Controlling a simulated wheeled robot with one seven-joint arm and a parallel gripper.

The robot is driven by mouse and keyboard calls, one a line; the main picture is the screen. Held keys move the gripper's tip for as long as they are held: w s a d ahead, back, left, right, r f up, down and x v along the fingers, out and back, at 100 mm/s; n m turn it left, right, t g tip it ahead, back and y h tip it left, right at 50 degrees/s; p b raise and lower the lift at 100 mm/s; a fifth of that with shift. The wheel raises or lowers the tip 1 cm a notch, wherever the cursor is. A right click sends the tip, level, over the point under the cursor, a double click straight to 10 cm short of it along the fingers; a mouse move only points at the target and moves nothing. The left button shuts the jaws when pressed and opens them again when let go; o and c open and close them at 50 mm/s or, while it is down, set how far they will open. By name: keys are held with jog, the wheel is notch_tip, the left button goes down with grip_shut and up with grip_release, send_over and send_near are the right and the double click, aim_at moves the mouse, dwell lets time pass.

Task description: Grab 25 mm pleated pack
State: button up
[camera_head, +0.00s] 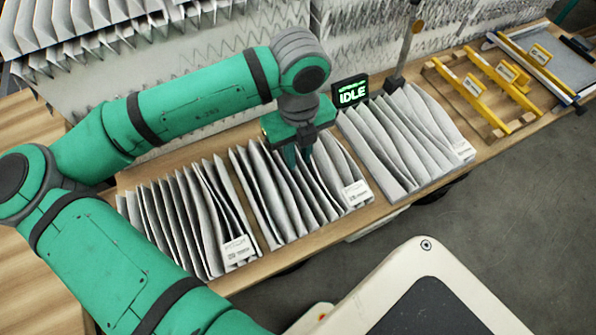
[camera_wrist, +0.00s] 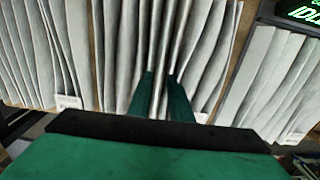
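Three grey-white pleated packs stand in a row on a wooden bench: left pack (camera_head: 172,225), middle pack (camera_head: 262,190) and right pack (camera_head: 385,145). Each has a small white label at its front right; the print is too small to read the pitch surely. My gripper (camera_head: 298,157) points down into the middle pack's upper part. In the wrist view, the dark green fingertips (camera_wrist: 163,90) stand slightly apart, with pale pleat edges of the middle pack (camera_wrist: 118,50) between them. Whether they press on these pleats cannot be told. The lower fingers are partly hidden among pleats.
An IDLE sign (camera_head: 350,91) stands behind the packs, near a post (camera_head: 405,45). A wooden frame with yellow bars (camera_head: 487,88) lies farther right on the bench. Large pleated sheets stand behind. Grey floor (camera_head: 500,220) is open in front.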

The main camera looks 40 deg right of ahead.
aim_at(298, 170)
jog(key=shift+f, duration=2.85)
jog(key=shift+c, duration=0.6)
grip_shut()
jog(key=shift+w, duration=0.1)
